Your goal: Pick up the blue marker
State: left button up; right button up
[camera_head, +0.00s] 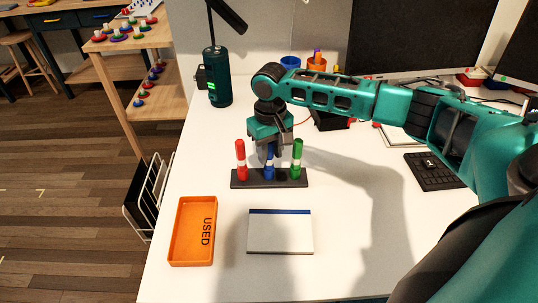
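The blue marker (269,173) stands upright in the middle of a black holder (269,183), between a red marker (240,161) and a green marker (297,160). My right gripper (270,152) points down directly over the blue marker, with its grey fingers at the marker's upper part. The gripper hides the marker's top. I cannot tell whether the fingers are closed on it or only around it. My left gripper is not in view.
An orange tray marked USED (178,238) and a notepad (280,237) lie in front of the holder. A dark green cylinder (217,82) stands behind left. A keyboard (437,171) lies at right. White tabletop is free right of the notepad.

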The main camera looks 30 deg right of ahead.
jog(key=c, duration=0.6)
jog(key=shift+r, duration=0.1)
notch_tip(320, 180, up, 25)
jog(key=p, duration=0.2)
dwell(0.6)
